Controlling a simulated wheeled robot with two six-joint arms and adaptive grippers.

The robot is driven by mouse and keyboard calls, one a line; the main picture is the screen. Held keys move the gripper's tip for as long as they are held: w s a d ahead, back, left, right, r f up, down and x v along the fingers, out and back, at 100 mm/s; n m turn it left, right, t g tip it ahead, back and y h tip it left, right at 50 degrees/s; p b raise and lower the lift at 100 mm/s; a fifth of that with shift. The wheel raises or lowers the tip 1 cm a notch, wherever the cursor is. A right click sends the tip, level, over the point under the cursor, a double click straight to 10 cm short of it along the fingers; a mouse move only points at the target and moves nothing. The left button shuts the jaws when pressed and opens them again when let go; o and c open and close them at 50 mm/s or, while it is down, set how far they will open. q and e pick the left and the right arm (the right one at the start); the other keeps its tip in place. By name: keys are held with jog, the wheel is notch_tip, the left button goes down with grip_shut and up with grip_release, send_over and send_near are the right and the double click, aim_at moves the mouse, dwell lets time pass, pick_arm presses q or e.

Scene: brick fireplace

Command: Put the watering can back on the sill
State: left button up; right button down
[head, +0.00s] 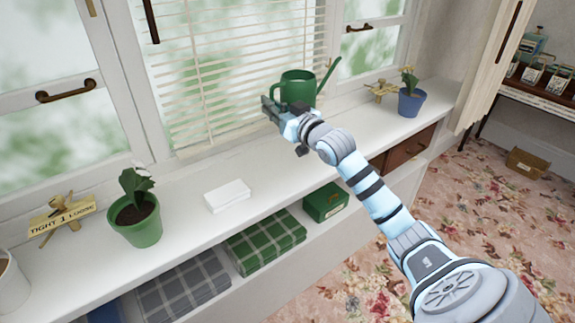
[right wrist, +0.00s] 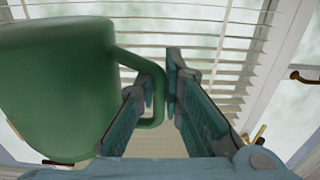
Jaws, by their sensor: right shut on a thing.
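The green watering can (head: 298,86) is upright at the window, over the white sill (head: 180,185), with its spout toward the upper right. My right gripper (head: 272,107) is in front of the can and hides its lower part, so I cannot tell whether its base touches the sill. In the right wrist view the can's body (right wrist: 60,85) fills the left side. Its handle (right wrist: 154,112) passes between the fingers of my right gripper (right wrist: 162,88), which is shut on it. My left gripper is out of view.
A potted plant (head: 137,215), a white box (head: 228,196) and a small sign (head: 62,215) stand on the sill to the left. A blue pot (head: 411,102) and a wooden figure (head: 380,91) stand to the right. Blinds (head: 230,60) hang behind. Folded cloths (head: 265,240) lie below.

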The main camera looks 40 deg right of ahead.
notch_tip(320, 180, down, 14)
jog(key=b, duration=0.4)
jog(key=shift+r+b, duration=0.15)
jog(key=shift+b, duration=0.2)
notch_tip(320, 180, down, 5)
jog(key=b, duration=0.2)
jog(key=shift+r+b, duration=0.15)
jog(key=shift+b, duration=0.2)
jog(key=shift+r, duration=0.15)
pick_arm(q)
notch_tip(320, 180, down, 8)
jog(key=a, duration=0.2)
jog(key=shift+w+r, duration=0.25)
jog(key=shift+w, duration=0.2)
pick_arm(e)
jog(key=c, duration=1.7)
grip_release()
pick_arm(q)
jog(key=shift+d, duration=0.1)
